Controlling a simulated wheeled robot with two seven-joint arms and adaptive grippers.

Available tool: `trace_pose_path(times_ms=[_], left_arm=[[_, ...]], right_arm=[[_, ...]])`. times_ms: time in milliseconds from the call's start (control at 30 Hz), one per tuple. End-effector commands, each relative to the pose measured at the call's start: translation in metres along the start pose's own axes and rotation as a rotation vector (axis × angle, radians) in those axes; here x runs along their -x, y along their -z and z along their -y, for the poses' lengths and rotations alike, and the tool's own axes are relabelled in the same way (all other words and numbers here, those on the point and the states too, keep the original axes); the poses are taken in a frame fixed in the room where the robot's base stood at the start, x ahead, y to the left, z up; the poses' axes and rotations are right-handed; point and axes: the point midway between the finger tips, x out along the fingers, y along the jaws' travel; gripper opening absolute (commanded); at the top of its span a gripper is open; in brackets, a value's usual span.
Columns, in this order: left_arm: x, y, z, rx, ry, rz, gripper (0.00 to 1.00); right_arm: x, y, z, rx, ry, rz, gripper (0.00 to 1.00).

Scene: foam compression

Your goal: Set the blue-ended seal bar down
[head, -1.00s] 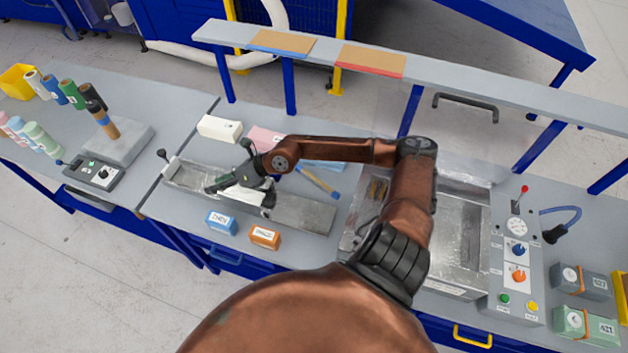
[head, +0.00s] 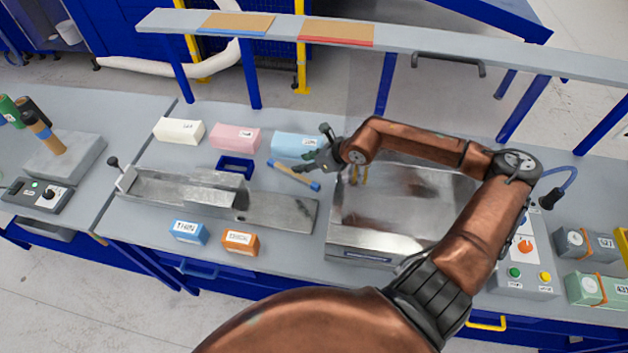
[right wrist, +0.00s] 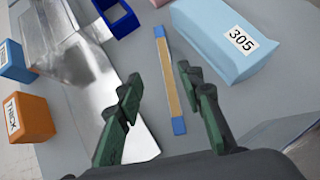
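The blue-ended seal bar (head: 294,176), a thin tan stick with blue ends, appears to lie on the grey table in front of the light blue block. My right gripper (head: 312,155) is above it. In the right wrist view the bar (right wrist: 172,85) shows between the two spread green-black fingers (right wrist: 159,75), closer to the right finger. There is a visible gap on each side, so the gripper is open and empty. My left gripper is out of view.
A light blue block (head: 297,145) marked 305, a pink block (head: 235,137) and a white block (head: 178,131) stand behind. A dark blue open frame (head: 235,163) and a metal channel (head: 275,211) lie left. A metal box (head: 375,240) stands right.

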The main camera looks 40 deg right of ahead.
Motion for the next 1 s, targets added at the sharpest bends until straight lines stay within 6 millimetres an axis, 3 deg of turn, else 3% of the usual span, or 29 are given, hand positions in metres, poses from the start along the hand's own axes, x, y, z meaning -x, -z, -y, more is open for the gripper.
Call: trace_pose_path(times_ms=[167, 467, 667, 1000], left_arm=[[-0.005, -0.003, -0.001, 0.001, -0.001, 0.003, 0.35], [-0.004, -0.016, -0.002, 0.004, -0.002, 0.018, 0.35], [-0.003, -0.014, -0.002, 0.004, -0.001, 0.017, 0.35], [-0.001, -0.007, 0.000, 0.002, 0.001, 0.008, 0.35]], right_arm=[[-0.014, 0.001, 0.003, 0.003, 0.005, -0.003, 0.35], [-0.060, 0.002, 0.004, 0.001, 0.007, -0.003, 0.35], [-0.073, 0.004, 0.003, 0.002, 0.008, -0.006, 0.35], [-0.117, 0.010, 0.002, 0.001, 0.008, -0.003, 0.35]])
